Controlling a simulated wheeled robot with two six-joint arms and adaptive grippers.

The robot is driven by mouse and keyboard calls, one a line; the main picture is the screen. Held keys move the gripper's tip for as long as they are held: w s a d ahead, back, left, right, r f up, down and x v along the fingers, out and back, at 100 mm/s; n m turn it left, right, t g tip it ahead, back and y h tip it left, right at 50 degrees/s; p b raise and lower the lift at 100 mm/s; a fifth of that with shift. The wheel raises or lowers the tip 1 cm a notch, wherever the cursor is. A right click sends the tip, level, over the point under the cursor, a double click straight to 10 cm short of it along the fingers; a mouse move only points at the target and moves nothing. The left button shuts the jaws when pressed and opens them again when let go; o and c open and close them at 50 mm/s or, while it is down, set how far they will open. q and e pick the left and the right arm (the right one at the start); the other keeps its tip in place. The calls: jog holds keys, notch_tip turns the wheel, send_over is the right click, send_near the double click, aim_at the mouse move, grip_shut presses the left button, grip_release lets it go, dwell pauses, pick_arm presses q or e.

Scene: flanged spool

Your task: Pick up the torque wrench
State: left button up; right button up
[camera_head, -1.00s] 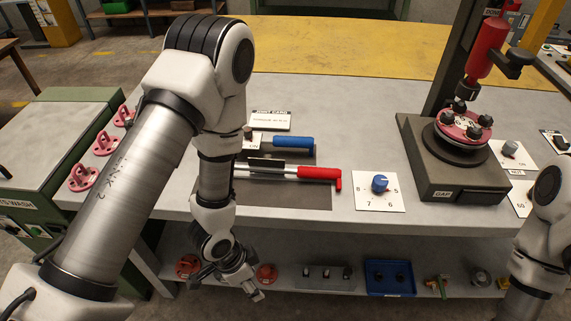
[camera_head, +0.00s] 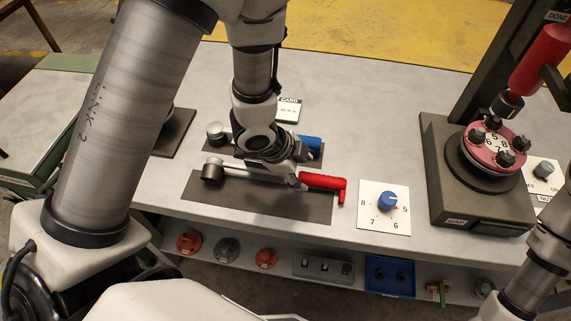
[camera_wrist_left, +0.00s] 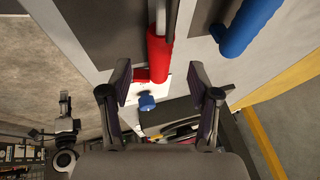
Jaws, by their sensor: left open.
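A wrench with a silver shaft, a round dark head and a red handle (camera_head: 322,181) lies on a dark mat (camera_head: 262,202) near the table's front edge. A blue-handled tool (camera_head: 311,142) lies behind it, partly hidden by my left gripper. No label shows which is the torque wrench. My left gripper (camera_head: 297,172) is over the red-handled wrench, pointing down beside the handle. In the left wrist view my left gripper (camera_wrist_left: 158,75) is open, with the red handle (camera_wrist_left: 158,54) appearing between its fingers. Contact cannot be told. My right gripper is out of view.
A white dial card with a blue knob (camera_head: 388,202) lies right of the wrench. A dark stand with a pink flanged spool (camera_head: 493,145) is farther right. A small card (camera_head: 288,110) stands behind the tools. A lower shelf holds a blue bin (camera_head: 390,275).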

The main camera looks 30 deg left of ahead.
aim_at(311, 178)
pick_arm(q)
jog(key=shift+d+f+p, duration=0.35)
jog(key=shift+d+f, duration=0.15)
jog(key=shift+f, duration=0.4)
jog(key=w+f, duration=0.2)
jog(key=f, duration=0.1)
jog(key=shift+d, duration=0.35)
jog(key=shift+w+f, duration=0.15)
jog(key=shift+w, duration=0.05)
jog(key=shift+s+r, duration=0.2)
jog(key=shift+s, duration=0.1)
jog(key=shift+c, duration=1.1)
jog(key=shift+s, duration=0.1)
jog(key=c, duration=0.5)
grip_shut()
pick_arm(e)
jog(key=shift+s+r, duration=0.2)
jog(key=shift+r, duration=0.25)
pick_arm(q)
jog(key=shift+r, duration=0.1)
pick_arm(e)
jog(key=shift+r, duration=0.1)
